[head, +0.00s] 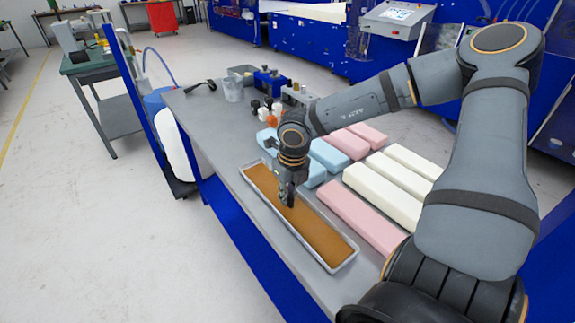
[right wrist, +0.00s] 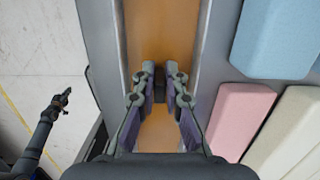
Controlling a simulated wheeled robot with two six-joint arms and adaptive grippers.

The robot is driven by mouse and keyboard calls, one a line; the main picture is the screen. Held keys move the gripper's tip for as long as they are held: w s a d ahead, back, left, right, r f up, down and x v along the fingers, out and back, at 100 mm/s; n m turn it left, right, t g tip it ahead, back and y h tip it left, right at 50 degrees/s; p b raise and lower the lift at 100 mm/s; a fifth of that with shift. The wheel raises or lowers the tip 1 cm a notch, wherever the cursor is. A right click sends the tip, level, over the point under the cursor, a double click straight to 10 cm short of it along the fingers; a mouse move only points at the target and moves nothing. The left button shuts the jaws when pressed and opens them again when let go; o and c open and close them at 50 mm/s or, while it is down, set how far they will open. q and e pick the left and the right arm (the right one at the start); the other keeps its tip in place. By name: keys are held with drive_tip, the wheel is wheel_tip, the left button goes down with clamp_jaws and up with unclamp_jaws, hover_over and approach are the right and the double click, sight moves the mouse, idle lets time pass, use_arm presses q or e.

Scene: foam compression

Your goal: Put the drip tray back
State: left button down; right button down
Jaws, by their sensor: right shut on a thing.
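The drip tray (head: 346,264) is a long, shallow grey tray with an amber-brown floor. It lies along the left edge of the grey bench in the head view. I cannot tell whether it touches the bench top. My right gripper (head: 287,204) points down at the tray's middle. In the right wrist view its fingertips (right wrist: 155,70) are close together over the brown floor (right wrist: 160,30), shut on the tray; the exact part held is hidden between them. My left gripper (right wrist: 62,100) shows small at the left of the right wrist view, over the floor and away from the tray, its jaws unclear.
Right of the tray lie pink (head: 362,215), blue (head: 328,155) and cream (head: 385,192) foam blocks. A clear cup (head: 233,90), small bottles (head: 265,112) and a blue-topped device (head: 270,82) stand at the bench's far end. Open floor lies to the left.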

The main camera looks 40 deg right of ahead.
drive_tip(key=shift+f, duration=0.2)
drive_tip(key=c, duration=1.3)
unclamp_jaws()
drive_tip(key=shift+c, duration=0.2)
